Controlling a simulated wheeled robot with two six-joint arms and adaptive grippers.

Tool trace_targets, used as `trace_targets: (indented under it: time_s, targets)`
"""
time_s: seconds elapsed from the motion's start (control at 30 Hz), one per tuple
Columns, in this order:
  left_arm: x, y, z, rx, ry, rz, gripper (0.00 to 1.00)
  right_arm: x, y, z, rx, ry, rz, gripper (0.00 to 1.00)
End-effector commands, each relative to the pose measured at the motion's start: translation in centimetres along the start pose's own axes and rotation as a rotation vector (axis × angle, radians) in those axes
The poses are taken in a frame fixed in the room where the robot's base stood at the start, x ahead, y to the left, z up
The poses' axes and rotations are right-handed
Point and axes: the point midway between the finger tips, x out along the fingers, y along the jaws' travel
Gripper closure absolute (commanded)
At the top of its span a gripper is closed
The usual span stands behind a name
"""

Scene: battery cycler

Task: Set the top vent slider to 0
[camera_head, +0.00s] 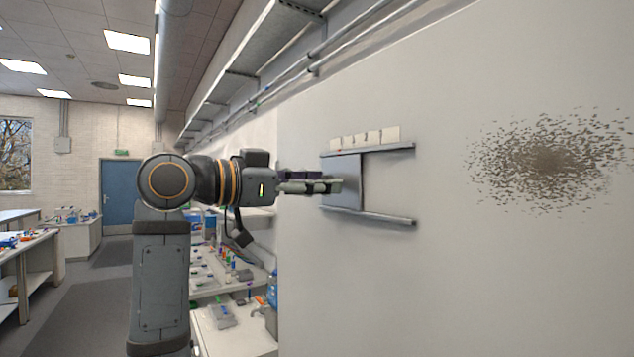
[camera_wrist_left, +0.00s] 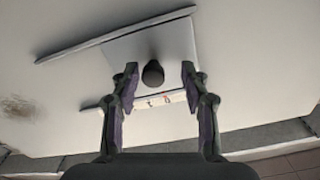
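The vent slider is a flat grey plate (camera_head: 350,183) held between an upper rail (camera_head: 390,148) and a lower rail (camera_head: 375,216) on the wall. The plate stands at the left end of the rails in the head view. A row of pale number labels (camera_head: 365,138) runs above the upper rail; their digits are too small to read surely. My left gripper (camera_head: 335,186) is at the plate. In the left wrist view the plate (camera_wrist_left: 175,42) carries a dark round knob (camera_wrist_left: 153,73). The open fingers of my left gripper (camera_wrist_left: 160,78) stand on either side of the knob, with gaps. My right gripper is out of view.
The wall (camera_head: 480,270) is flat and clear around the rails, with a brown speckled patch (camera_head: 548,158) to the right. Shelves and pipes (camera_head: 290,70) run above. A cluttered bench (camera_head: 225,270) stands behind my left arm.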

Motion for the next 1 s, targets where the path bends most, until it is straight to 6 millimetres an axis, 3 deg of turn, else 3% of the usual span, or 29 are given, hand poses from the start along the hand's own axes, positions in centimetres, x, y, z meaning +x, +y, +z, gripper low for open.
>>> trace_targets:
  time_s: [0.17,0.27,0.5,0.7,1.0]
  targets:
    - [-0.2,0.0,0.1,0.000,-0.001,0.000,0.55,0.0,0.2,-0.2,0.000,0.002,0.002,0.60]
    - [-1.4,-0.1,0.1,0.000,-0.001,-0.002,0.55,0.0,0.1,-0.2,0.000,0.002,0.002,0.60]
    - [-7.3,-0.3,0.1,0.003,-0.003,-0.007,0.55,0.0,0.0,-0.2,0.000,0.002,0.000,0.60]
    - [-10.9,-0.2,0.2,0.000,-0.002,-0.004,0.55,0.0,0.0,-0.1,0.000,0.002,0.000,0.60]
    - [-12.1,-0.1,0.1,-0.001,0.000,0.001,0.55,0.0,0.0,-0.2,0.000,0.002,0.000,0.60]
